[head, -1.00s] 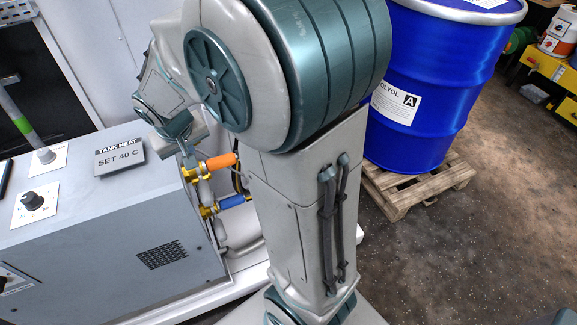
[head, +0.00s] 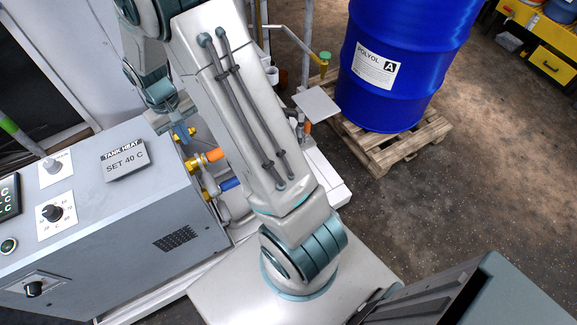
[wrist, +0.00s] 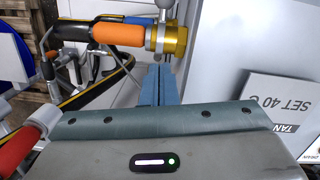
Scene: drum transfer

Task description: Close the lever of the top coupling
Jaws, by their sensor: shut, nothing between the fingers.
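The top coupling is a gold fitting (head: 194,161) with an orange sleeve (head: 213,155), on the right side of the grey cabinet. In the wrist view the gold fitting (wrist: 168,40) and orange sleeve (wrist: 118,34) lie just beyond my fingertips. My gripper (head: 182,134) is shut and empty at the coupling's far side; its two blue-grey fingers (wrist: 160,72) are together in the wrist view. I cannot tell whether they touch the fitting. A grey metal piece with a rounded end (wrist: 165,5) shows above the fitting; I cannot tell whether it is the lever or its position.
A blue-sleeved coupling (head: 229,184) sits just below the orange one. The grey cabinet (head: 120,215) with its TANK HEAT sign (head: 125,159) stands left. A blue drum (head: 405,60) stands on a wooden pallet (head: 385,151) at the back right. Floor right of the pallet is clear.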

